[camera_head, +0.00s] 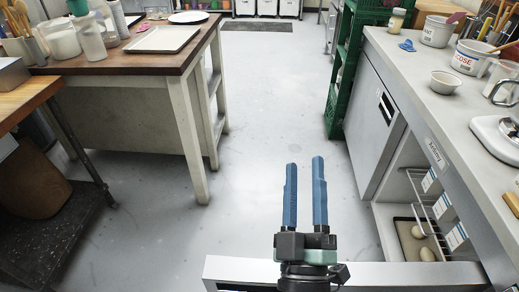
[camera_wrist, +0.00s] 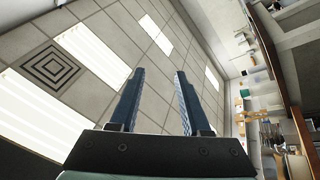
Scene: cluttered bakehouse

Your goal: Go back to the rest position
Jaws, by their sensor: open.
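My gripper (camera_head: 305,165) has two blue fingers spread apart with nothing between them. In the head view it is at the lower middle, above the grey floor (camera_head: 265,110), apart from the counters on both sides. The wrist view shows the same open fingers of the gripper (camera_wrist: 158,72) with the ceiling (camera_wrist: 75,80) and its bright lamps behind them.
A wooden-topped table (camera_head: 115,66) with a tray (camera_head: 163,39) stands left. A grey counter (camera_head: 440,80) with bowls and tubs runs along the right, above an open shelf with egg-like objects (camera_head: 427,254). A green crate stack (camera_head: 345,75) stands beside it. The middle floor is clear.

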